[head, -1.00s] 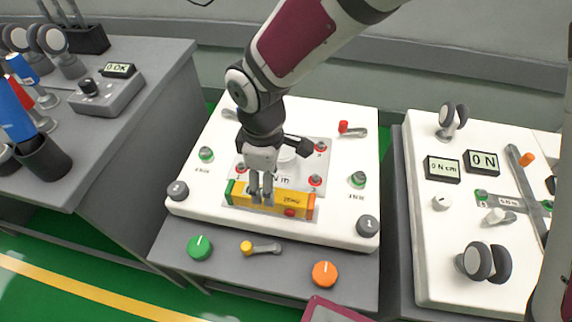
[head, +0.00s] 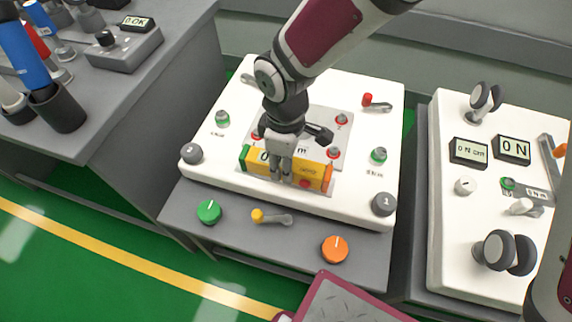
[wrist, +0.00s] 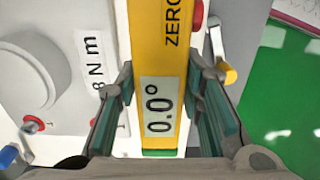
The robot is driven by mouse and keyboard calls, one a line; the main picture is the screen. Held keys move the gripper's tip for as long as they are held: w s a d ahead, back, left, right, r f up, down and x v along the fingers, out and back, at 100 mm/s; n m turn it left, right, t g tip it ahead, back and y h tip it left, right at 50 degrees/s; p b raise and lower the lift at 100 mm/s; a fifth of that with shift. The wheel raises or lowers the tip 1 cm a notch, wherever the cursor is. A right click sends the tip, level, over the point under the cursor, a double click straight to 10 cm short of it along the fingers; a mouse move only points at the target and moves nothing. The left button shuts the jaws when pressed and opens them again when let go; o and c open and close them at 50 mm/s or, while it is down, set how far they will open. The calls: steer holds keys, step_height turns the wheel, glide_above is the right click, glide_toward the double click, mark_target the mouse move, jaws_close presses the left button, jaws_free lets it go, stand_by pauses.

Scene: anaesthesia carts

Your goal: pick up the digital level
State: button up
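The digital level (head: 316,173) is a yellow bar with a green end, an orange end and a red button. It lies across the front part of the white panel in the middle. In the wrist view the level (wrist: 156,60) runs lengthwise between my fingers, with its display reading 0.0° and the word ZERO beyond. My gripper (head: 282,178) points down over the level's middle. I cannot tell whether the level is clear of the panel.
The white panel (head: 230,173) carries red and green buttons and levers around the level. A shelf in front has a green knob (head: 209,211), a yellow-tipped lever (head: 271,217) and an orange knob (head: 335,249). Green floor is clear at front left.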

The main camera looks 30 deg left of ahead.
jaws_close()
steer(key=shift+r, duration=0.15)
